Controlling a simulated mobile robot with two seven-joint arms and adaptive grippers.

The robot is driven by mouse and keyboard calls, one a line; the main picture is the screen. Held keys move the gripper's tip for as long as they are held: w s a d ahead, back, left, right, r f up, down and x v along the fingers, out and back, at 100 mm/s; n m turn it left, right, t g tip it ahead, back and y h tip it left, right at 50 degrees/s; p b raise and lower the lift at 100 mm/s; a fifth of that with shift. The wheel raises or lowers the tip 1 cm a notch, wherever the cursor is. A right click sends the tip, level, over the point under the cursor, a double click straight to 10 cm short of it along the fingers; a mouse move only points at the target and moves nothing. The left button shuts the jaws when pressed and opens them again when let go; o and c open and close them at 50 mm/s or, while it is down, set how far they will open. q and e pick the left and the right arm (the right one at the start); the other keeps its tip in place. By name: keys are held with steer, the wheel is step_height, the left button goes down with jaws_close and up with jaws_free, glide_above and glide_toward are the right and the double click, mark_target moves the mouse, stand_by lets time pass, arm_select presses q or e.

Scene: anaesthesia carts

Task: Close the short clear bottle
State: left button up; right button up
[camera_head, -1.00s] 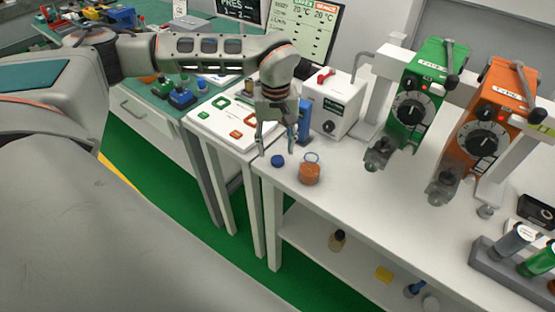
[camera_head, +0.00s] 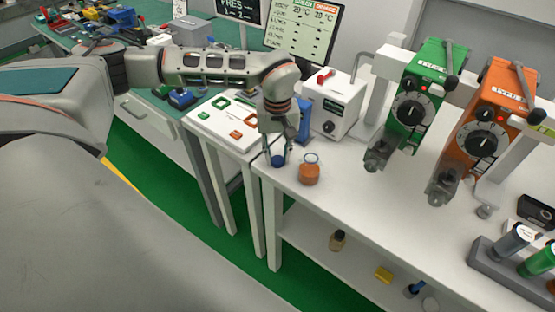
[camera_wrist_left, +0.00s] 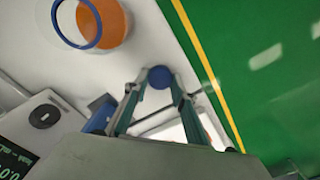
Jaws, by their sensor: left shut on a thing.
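The short clear bottle (camera_head: 309,173) stands upright on the white table near its left front corner. It has orange contents and an open top with a blue ring; it also shows at the upper left of the left wrist view (camera_wrist_left: 103,22). My left gripper (camera_head: 278,157) points down just left of the bottle, shut on the round blue cap (camera_head: 277,162). In the left wrist view the cap (camera_wrist_left: 160,77) sits between the two fingertips. The cap is at or close to the tabletop; I cannot tell if it touches. My right gripper is out of view.
A white box with a red switch (camera_head: 329,108) and a blue block (camera_head: 304,121) stand behind the gripper. Green (camera_head: 412,104) and orange (camera_head: 483,135) vaporizers stand to the right. The tabletop (camera_head: 345,190) right of the bottle is clear. Its front edge is close.

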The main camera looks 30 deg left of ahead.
mark_target(278, 159)
arm_select(q)
step_height(278, 159, up, 20)
stand_by(0.6)
